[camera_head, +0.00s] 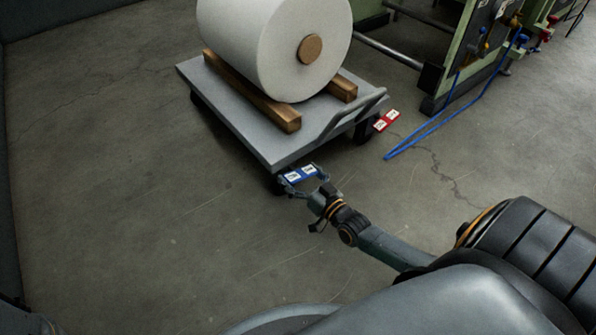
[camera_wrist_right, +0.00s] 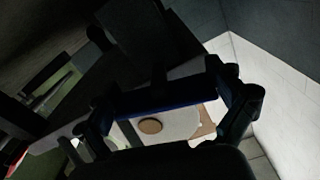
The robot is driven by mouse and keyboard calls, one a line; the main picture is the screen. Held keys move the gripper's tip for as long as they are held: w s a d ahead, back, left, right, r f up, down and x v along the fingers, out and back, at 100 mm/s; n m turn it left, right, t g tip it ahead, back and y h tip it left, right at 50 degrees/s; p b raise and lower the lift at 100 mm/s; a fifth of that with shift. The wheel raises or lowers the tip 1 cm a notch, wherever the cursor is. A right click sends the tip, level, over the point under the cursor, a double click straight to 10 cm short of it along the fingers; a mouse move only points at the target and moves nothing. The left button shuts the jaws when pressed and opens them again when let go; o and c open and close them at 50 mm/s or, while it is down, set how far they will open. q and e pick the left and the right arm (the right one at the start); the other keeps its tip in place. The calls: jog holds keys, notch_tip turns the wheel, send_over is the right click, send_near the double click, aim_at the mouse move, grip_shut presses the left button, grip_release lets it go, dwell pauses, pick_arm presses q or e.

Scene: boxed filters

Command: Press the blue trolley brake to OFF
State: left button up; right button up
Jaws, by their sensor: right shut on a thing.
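The blue trolley brake (camera_head: 301,175) is a small blue pedal with white labels at the near corner of the grey trolley (camera_head: 270,150). My right gripper (camera_head: 306,180) is at this pedal, its two fingers on either side, shut on it. In the right wrist view the blue brake (camera_wrist_right: 165,107) is a dark blue bar spanning between the fingers of the right gripper (camera_wrist_right: 175,108). The label wording is too small to read, and I cannot tell the pedal's ON or OFF position. My left gripper is not in view.
A big white roll (camera_head: 270,45) rests on wooden beams (camera_head: 255,90) on the trolley. A red pedal (camera_head: 386,121) is at its right corner. Blue hoses (camera_head: 432,127) lie on the floor by a green machine (camera_head: 455,75). The floor at left is clear.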

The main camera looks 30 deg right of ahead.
dwell(0.4)
jog(key=o, duration=0.8)
jog(key=s, duration=1.2)
jog(key=shift+d, duration=0.45)
